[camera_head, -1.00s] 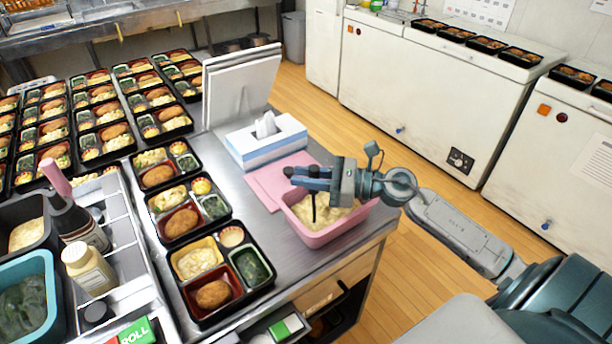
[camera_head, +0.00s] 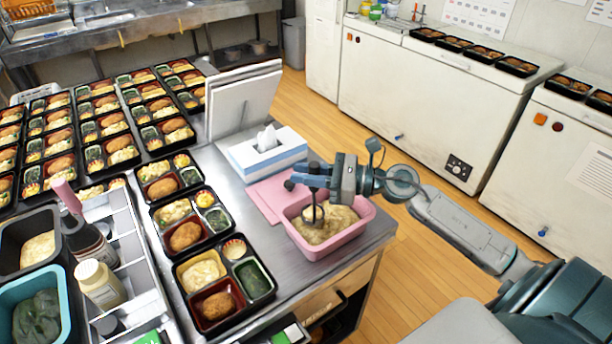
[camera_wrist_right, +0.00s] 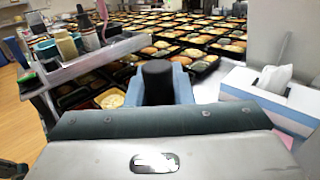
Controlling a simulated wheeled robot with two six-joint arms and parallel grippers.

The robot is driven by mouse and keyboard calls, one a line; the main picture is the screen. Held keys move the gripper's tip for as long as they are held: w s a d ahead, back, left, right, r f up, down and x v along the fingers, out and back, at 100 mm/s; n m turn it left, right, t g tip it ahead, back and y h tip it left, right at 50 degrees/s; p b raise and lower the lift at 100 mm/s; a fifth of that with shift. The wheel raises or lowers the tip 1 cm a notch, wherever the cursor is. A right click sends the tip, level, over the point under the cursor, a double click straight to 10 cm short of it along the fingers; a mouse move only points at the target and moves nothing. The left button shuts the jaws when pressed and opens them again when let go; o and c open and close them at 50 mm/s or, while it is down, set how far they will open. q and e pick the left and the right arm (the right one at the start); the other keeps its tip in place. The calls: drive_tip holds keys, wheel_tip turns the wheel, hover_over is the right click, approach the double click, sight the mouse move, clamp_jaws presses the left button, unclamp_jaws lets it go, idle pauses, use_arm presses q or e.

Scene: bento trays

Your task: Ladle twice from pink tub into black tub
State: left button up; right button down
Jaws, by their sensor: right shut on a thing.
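The pink tub (camera_head: 346,241) holds pale, lumpy food and stands near the table's right edge. My right gripper (camera_head: 304,178) is above it, shut on the ladle. The ladle's dark handle end also shows in the right wrist view (camera_wrist_right: 157,82), between the fingers. The ladle's bowl (camera_head: 313,215) is inside the pink tub, at the food's surface; how much food it holds I cannot tell. The black tub (camera_head: 14,228), with some pale food in it, stands at the far left. My left gripper is not in view.
Several bento trays (camera_head: 187,290) run between the two tubs. A tissue box (camera_head: 262,152) and a white stand (camera_head: 240,100) are behind the pink tub. A dark bottle (camera_head: 88,238), a cream jar (camera_head: 101,284) and a teal tub (camera_head: 62,290) are near the black tub.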

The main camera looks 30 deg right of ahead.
wheel_tip(320, 180, up, 6)
drive_tip(key=p, duration=0.3)
drive_tip(key=shift+f, duration=0.25)
drive_tip(key=shift+s+f, duration=0.1)
drive_tip(key=shift+f, duration=0.05)
